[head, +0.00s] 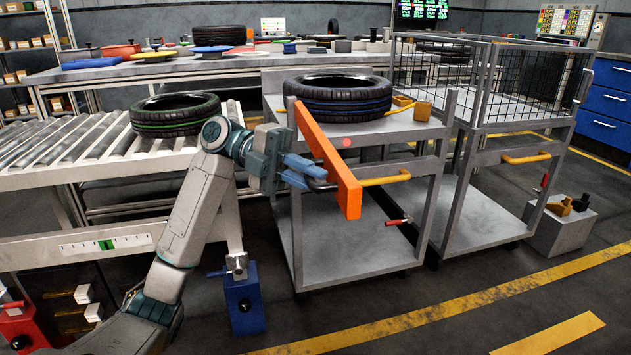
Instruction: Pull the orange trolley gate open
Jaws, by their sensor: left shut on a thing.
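The orange gate (330,157) is a flat bar at the front of the grey trolley (355,250). It stands at an angle across the trolley's front left, with one end nearer to me. A small dark handle (327,186) sticks out of its left face. My left gripper (303,172) has blue fingers and is shut on this handle, just left of the bar. The fingers partly hide the handle. A tyre with a blue stripe (340,106) lies on the trolley's top shelf behind the gate. My right gripper is not in view.
A roller conveyor (75,160) with a green-striped tyre (176,122) is at the left. A blue box-shaped post foot (243,300) stands below my arm. A mesh-sided trolley (480,205) stands at the right. The floor in front is clear, with yellow lines.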

